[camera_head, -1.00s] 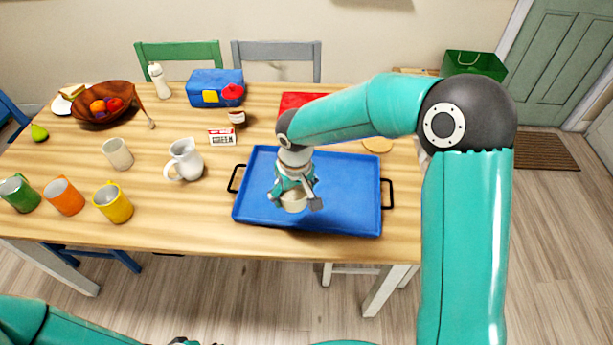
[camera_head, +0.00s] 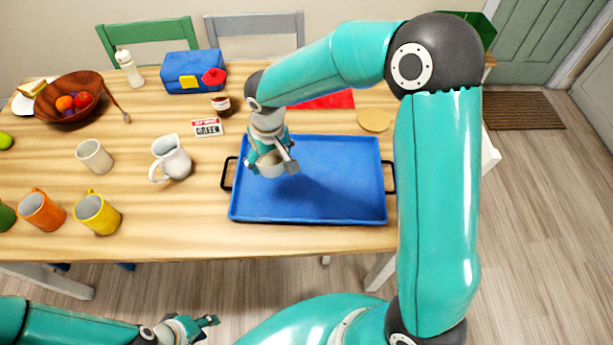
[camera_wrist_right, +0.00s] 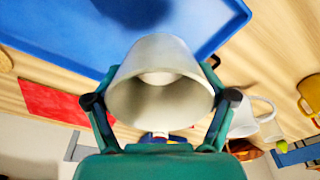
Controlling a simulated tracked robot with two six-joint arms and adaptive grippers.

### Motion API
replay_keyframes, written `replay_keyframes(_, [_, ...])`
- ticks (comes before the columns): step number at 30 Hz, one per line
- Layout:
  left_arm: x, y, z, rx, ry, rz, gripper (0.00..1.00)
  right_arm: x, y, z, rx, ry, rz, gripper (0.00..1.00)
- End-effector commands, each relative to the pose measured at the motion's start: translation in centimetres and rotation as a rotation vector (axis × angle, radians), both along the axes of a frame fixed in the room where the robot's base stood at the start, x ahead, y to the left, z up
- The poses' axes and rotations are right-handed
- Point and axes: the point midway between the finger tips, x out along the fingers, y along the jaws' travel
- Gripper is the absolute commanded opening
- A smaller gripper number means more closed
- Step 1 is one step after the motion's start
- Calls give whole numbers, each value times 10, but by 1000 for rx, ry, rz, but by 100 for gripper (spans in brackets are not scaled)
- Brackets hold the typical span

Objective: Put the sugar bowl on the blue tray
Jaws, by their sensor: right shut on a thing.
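The sugar bowl, a cream tapered vessel (camera_head: 271,170), is held in my right gripper (camera_head: 272,160) above the back left part of the blue tray (camera_head: 335,185). In the right wrist view the bowl (camera_wrist_right: 160,85) fills the middle, its open mouth facing the camera, with a green finger on each side. The blue tray (camera_wrist_right: 60,25) lies beyond it, with a dark shadow on its surface. The bowl appears raised off the tray. The tray is otherwise empty and has black handles. My left gripper (camera_head: 206,328) is low at the front, off the table, with nothing visible in it.
A white jug (camera_head: 171,158) and a small labelled box (camera_head: 208,127) stand left of the tray. A cream cup (camera_head: 95,157), yellow mug (camera_head: 97,212) and orange mug (camera_head: 42,210) stand further left. A jar (camera_head: 221,103) and round tan mat (camera_head: 375,121) are behind the tray.

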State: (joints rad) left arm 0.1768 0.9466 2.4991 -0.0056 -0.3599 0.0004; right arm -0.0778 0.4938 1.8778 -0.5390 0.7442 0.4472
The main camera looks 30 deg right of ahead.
Motion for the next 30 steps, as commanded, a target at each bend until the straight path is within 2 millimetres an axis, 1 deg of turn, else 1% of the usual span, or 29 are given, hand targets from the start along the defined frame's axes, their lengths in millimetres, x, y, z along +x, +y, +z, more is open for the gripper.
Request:
replay_keyframes(2, [0, 0, -6, 0, 0, 0, 40, 4, -7, 1, -4, -6, -20, 36])
replay_keyframes(5, [0, 0, -22, 0, 0, 0, 40, 14, -25, 6, -14, -12, -74, 36])
replay_keyframes(8, [0, 0, -45, 0, 0, 0, 40, 25, -53, 20, -24, -17, -156, 36])
replay_keyframes(10, [0, 0, -60, 0, 0, 0, 40, 29, -74, 34, -25, -17, -220, 36])
replay_keyframes(12, [0, 0, -73, 0, 0, 0, 40, 29, -92, 49, -21, -16, -276, 36])
replay_keyframes(15, [0, 0, -85, 0, 0, 0, 40, 24, -111, 68, -11, -11, -334, 36])
replay_keyframes(18, [0, 0, -91, 0, 0, 0, 40, 20, -122, 76, -4, -3, -365, 36])
replay_keyframes(20, [0, 0, -92, 0, 0, 0, 40, 18, -124, 74, -2, 1, -372, 36])
replay_keyframes(23, [0, 0, -94, 0, -1, 0, 40, 17, -124, 58, -2, 5, -373, 36])
replay_keyframes(29, [0, 0, -99, 0, -1, 0, 40, 17, -124, 5, -2, 7, -372, 36])
replay_keyframes(30, [0, 0, -100, 0, -1, 0, 40, 16, -124, -6, -2, 7, -372, 36])
